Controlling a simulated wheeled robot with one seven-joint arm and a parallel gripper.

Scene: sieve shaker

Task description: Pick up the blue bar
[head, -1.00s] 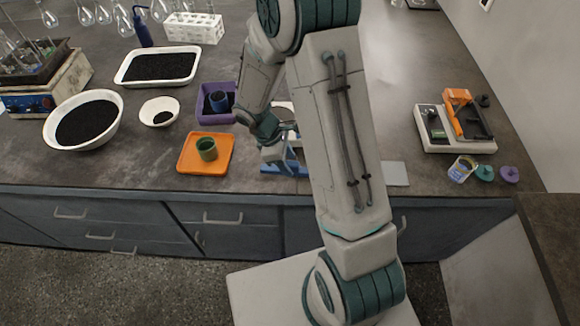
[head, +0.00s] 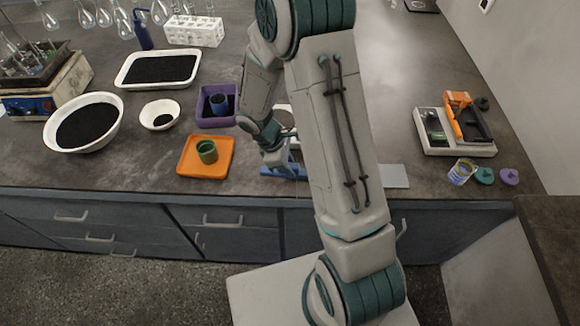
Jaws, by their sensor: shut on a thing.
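The blue bar (head: 284,172) is near the front edge of the counter, right of the orange tray, and my arm hides part of it. My gripper (head: 284,160) is over it, pointing down, and is shut on it. The fingertips are small and partly hidden here. I cannot tell whether the bar is clear of the counter or still touching it.
An orange tray (head: 186,168) with a green cup (head: 207,152) lies just left of the bar. A purple tray (head: 204,118) with a blue cup (head: 219,103) is behind it. A grey plate (head: 396,177) lies to the right. The counter's front edge is close.

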